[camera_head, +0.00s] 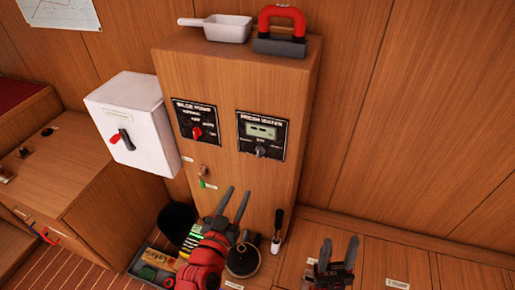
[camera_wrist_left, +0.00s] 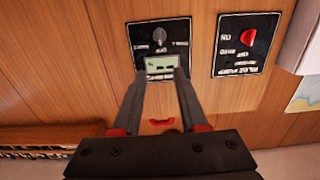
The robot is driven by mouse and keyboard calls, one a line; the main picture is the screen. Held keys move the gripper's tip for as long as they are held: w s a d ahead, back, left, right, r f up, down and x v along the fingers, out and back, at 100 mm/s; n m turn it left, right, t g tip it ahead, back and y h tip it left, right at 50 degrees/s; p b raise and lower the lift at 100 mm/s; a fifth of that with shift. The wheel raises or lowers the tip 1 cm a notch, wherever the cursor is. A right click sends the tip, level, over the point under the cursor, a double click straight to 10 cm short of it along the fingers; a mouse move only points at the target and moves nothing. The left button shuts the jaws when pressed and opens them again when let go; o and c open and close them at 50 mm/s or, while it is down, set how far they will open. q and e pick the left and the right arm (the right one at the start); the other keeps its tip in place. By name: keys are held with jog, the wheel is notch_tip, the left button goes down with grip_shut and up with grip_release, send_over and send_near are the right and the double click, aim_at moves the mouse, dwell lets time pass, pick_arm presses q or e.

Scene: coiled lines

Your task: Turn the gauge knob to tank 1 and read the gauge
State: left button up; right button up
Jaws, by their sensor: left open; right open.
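The fresh water panel (camera_head: 245,120) is a black plate on the upright wooden cabinet, with a small grey-green display (camera_head: 263,130) and a dark grey knob (camera_head: 261,152) below it. The display shows dash-like marks too small to read. In the left wrist view, the panel appears upside down, with the knob (camera_wrist_left: 160,36) above the display (camera_wrist_left: 160,65). My left gripper (camera_head: 238,191) is open and empty, below the panel and apart from the knob. In its wrist view, the fingertips (camera_wrist_left: 157,78) flank the display's lower part. My right gripper (camera_head: 339,240) is open and empty at the lower right.
The bilge pump panel (camera_head: 197,120) with a red knob is left of the gauge. A white switch box (camera_head: 130,110) hangs further left. A key with a green tag (camera_head: 203,178) is below. A white scoop (camera_head: 222,28) and red-handled tool (camera_head: 282,22) lie on top.

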pick_arm(q)
jog(key=b, duration=0.7)
send_near(258, 151)
jog(key=p+x, duration=0.2)
jog(key=x, duration=0.7)
jog(key=shift+w+r, duration=0.1)
jog(key=shift+r, duration=0.1)
jog(key=shift+d, duration=0.1)
jog(key=shift+c, duration=0.3)
jog(key=shift+f, duration=0.1)
grip_shut()
